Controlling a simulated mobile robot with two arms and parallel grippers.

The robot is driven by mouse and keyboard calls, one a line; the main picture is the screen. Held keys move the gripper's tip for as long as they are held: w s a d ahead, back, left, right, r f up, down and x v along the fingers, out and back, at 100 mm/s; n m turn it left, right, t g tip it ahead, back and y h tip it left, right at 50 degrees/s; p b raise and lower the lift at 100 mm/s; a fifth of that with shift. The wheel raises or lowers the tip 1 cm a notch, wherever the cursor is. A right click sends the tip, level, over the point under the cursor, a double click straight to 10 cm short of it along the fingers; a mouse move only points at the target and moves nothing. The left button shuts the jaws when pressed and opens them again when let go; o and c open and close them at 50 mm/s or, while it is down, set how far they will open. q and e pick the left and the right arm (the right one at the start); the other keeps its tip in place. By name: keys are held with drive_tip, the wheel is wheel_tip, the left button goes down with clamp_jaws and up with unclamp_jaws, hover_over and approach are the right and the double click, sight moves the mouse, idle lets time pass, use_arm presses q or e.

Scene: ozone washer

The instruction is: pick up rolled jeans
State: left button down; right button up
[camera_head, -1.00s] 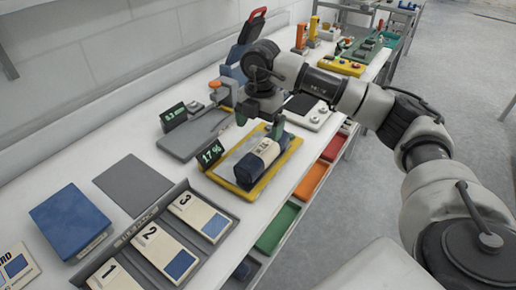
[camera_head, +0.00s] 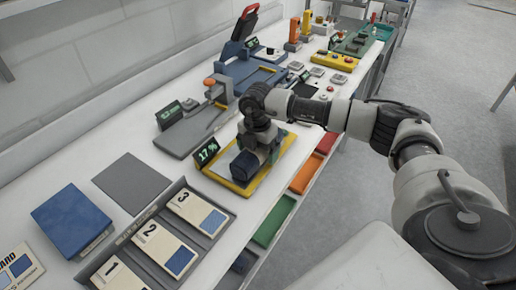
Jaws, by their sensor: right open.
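The rolled jeans (camera_head: 244,167), a dark blue roll with a pale band, lie on the yellow-framed tray (camera_head: 224,179) with the "17 %" display (camera_head: 207,152). My right gripper (camera_head: 262,152) is right over the roll, pointing down, and hides much of it. It is open; its fingers are at or close around the roll, but I cannot tell whether they touch it. My left gripper is not in view.
A grey plate device (camera_head: 190,134) with its own display stands behind the tray. Numbered cards (camera_head: 164,247), a blue book-like block (camera_head: 71,218) and a grey mat (camera_head: 132,182) lie at the left. Colored bins (camera_head: 273,221) sit below the bench's front edge.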

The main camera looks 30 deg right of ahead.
drive_tip(key=c, duration=1.2)
drive_tip(key=shift+c, duration=0.6)
drive_tip(key=shift+w+r, duration=0.1)
drive_tip(key=shift+r, duration=0.05)
